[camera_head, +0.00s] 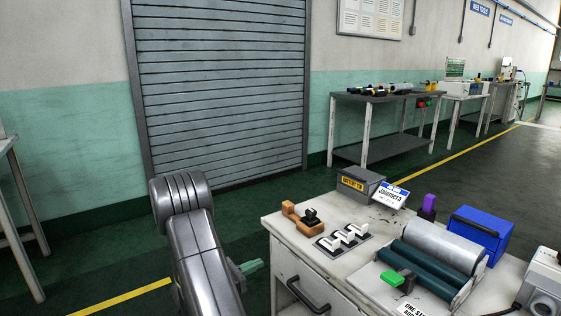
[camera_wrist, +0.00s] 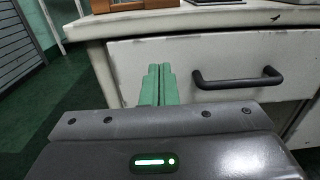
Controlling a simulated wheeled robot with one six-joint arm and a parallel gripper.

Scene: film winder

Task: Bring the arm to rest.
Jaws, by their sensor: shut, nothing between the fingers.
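My gripper (camera_head: 251,267) shows in the head view as green fingers beside my grey arm, left of the workbench (camera_head: 290,236). In the wrist view my gripper's two green fingers (camera_wrist: 159,84) are together with nothing between them. They point toward the bench's drawer front, left of its black handle (camera_wrist: 238,78). I cannot tell the exact gap between the fingertips and the drawer front. My arm stands folded in the lower left middle of the head view.
On the bench are a wooden stamp holder (camera_head: 292,213), white switches (camera_head: 343,237), a grey box (camera_head: 360,182), a film winder roller (camera_head: 446,245) and a blue box (camera_head: 480,235). A shutter door (camera_head: 220,80) stands behind. The floor left of the bench is clear.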

